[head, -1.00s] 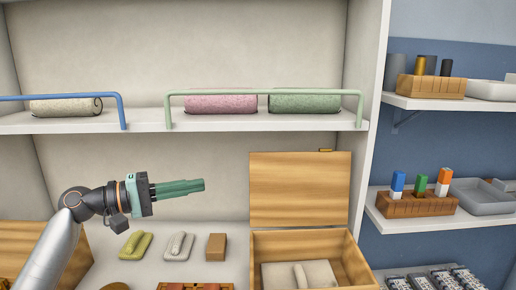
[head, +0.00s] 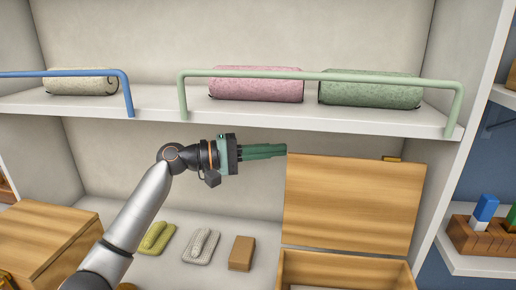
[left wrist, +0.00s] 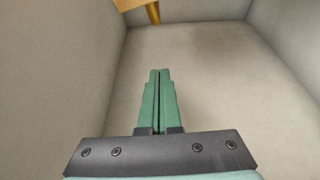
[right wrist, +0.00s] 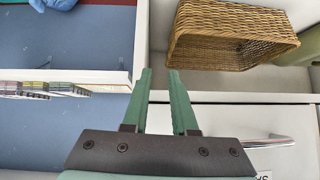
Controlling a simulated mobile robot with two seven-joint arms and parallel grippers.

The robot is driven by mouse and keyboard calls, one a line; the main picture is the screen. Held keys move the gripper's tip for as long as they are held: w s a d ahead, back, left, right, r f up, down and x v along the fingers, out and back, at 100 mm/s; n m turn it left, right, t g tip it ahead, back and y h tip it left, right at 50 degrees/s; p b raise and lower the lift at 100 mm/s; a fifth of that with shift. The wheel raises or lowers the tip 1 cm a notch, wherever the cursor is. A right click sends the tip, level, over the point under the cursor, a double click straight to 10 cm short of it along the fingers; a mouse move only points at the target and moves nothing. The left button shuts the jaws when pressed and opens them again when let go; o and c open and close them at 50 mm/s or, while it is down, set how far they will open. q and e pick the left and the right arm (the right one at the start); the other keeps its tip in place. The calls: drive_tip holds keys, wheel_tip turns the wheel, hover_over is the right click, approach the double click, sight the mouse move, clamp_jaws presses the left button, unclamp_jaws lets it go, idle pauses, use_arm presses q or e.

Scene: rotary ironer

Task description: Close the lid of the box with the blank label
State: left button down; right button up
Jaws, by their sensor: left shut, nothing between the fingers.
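A wooden box (head: 345,258) stands at the lower right of the head view with its lid (head: 352,205) raised upright at the back. No label is visible on this box. My left gripper (head: 286,151) is shut and empty, its tips by the lid's upper left corner; I cannot tell whether they touch. Its closed fingers (left wrist: 160,72) also show in the left wrist view. My right gripper (right wrist: 161,71) is open and empty in the right wrist view, away from the box.
A second wooden box (head: 45,235), closed, stands at the left. Above, a shelf (head: 230,119) with a green rail (head: 320,76) holds rolled towels. A wicker basket (right wrist: 230,38) is near my right gripper.

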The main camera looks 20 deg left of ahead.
sight(291, 157)
use_arm(q)
drive_tip(key=d, duration=0.1)
drive_tip(key=s+d+p, duration=0.1)
drive_tip(key=d, duration=0.2)
drive_tip(key=shift+s+d, duration=0.15)
drive_tip(key=shift+s, duration=0.2)
use_arm(e)
drive_tip(key=shift+d+r, duration=0.25)
drive_tip(key=shift+r, duration=0.35)
use_arm(q)
drive_tip(key=shift+d, duration=0.1)
use_arm(e)
drive_tip(key=shift+s+a, duration=0.1)
use_arm(q)
drive_tip(key=shift+s, duration=0.1)
drive_tip(key=shift+s+r+m, duration=0.25)
drive_tip(key=shift+s+m, duration=0.05)
drive_tip(key=shift+s, duration=0.05)
use_arm(e)
drive_tip(key=shift+s+a, duration=0.3)
drive_tip(key=shift+a, duration=0.35)
